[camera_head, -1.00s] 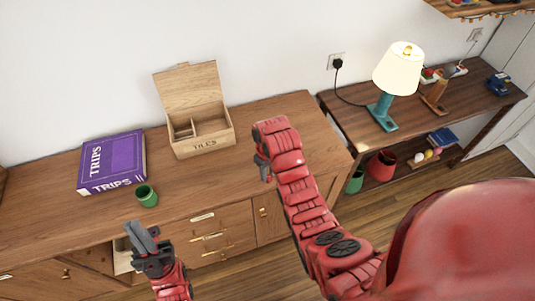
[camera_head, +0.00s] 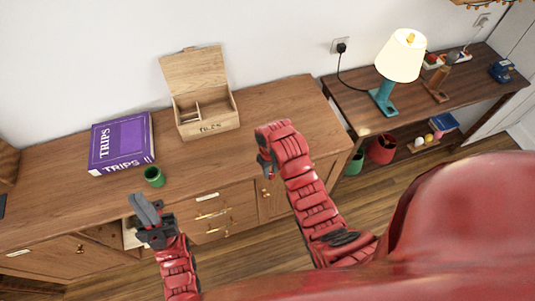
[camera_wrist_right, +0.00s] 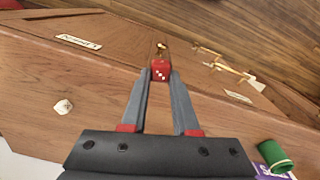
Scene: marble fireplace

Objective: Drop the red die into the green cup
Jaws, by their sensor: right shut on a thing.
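The red die (camera_wrist_right: 161,71) is pinched between the fingertips of my right gripper (camera_wrist_right: 160,78), above the dresser's wooden surface in the right wrist view. In the head view, my right gripper (camera_head: 264,166) is partly hidden by its own arm, and I cannot make out the die there. The green cup also shows at the lower right of the right wrist view (camera_wrist_right: 275,156), apart from the gripper. My left gripper (camera_head: 150,215) is in front of the dresser, near the cup; its opening is unclear.
A purple TRIPS box (camera_head: 122,143) lies behind the cup. An open wooden tiles box (camera_head: 208,122) stands at the dresser's back. A white die (camera_wrist_right: 63,107) lies on the dresser. A side table (camera_head: 360,118) with a lamp (camera_head: 401,58) stands at the right.

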